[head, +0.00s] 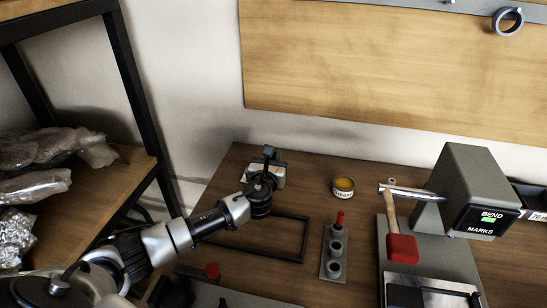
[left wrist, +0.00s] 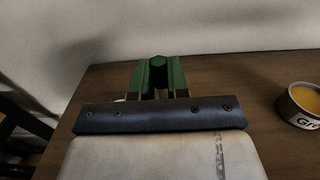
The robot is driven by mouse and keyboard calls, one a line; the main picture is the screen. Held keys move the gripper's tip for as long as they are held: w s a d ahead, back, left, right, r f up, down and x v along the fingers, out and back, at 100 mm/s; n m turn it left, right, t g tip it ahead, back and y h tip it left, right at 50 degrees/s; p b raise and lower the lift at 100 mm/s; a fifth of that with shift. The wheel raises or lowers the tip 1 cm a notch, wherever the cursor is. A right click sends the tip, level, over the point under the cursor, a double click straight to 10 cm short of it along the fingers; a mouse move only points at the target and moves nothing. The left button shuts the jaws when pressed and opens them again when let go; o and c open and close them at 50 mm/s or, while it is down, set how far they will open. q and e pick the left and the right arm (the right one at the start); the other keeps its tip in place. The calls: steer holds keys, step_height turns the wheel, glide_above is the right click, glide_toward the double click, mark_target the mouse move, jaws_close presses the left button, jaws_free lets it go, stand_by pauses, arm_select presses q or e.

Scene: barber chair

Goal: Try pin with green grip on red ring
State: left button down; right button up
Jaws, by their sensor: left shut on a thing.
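My left gripper (head: 268,160) is at the back of the bench, shut on the pin with the green grip. The green grip (left wrist: 158,62) shows between the two fingers in the left wrist view; the rest of the pin is hidden. A small red round piece (head: 212,271) is near the bench's front left; I cannot tell whether it is the red ring. A grey block (head: 333,266) with round sockets holds an upright pin with a red grip (head: 340,217). My right gripper is not in view.
A dark rectangular frame (head: 304,240) lies on the bench. A red-headed mallet (head: 401,247) and a grey machine (head: 478,176) are at right. Shelves are at left.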

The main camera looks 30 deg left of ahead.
arm_select(q)
steer(key=shift+f+b, duration=0.3)
steer(key=shift+f, duration=0.2)
stand_by(0.8)
stand_by(0.9)
step_height(320, 180, up, 6)
steer(key=p, duration=0.6)
stand_by(0.4)
